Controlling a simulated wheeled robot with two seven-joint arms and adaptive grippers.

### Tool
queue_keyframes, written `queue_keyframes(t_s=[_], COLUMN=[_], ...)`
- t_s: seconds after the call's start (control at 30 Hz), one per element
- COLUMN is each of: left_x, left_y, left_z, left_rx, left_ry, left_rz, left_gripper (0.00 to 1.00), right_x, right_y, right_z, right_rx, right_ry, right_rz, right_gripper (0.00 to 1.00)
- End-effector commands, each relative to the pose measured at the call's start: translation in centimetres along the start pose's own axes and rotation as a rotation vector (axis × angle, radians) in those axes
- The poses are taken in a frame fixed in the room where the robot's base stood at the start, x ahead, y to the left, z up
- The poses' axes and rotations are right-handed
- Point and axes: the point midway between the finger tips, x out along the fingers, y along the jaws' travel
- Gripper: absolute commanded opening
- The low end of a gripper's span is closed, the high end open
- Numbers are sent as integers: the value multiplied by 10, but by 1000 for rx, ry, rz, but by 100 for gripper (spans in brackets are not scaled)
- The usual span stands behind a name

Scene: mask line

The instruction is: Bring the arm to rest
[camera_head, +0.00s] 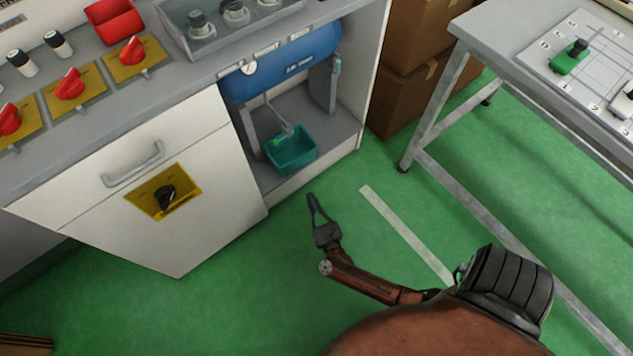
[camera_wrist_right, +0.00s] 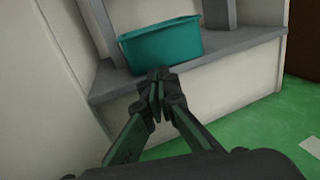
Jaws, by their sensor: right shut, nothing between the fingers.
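My right gripper (camera_head: 312,203) hangs over the green floor, in front of the open bay of the white cabinet. Its fingers are shut with nothing between them. In the right wrist view the closed fingertips (camera_wrist_right: 157,80) appear just below a teal bin (camera_wrist_right: 165,42), apart from it as far as the head view shows. The teal bin (camera_head: 291,149) sits on the floor of the open bay, under a blue tank (camera_head: 285,68). My left gripper does not show.
The white cabinet (camera_head: 130,200) carries a counter with red switches (camera_head: 70,85) on yellow plates. Brown boxes (camera_head: 400,95) stand right of the bay. A metal-legged table (camera_head: 500,35) with a gridded board stands at the right.

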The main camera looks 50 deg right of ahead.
Motion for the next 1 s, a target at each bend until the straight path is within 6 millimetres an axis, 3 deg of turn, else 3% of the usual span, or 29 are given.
queue_keyframes(t_s=[0.4,0.57,0.77,1.0], left_x=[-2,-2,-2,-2], left_y=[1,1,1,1], left_z=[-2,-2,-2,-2], left_rx=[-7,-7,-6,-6], left_ry=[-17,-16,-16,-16], left_rz=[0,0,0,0], left_gripper=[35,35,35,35], right_x=[-12,-32,-104,-220], right_y=[-1,3,20,22], right_z=[-1,-3,-9,-23], right_rx=[-11,-227,-887,-1729], right_ry=[1,8,-42,-269], right_rz=[3,100,402,801], right_gripper=[0,0,0,0])
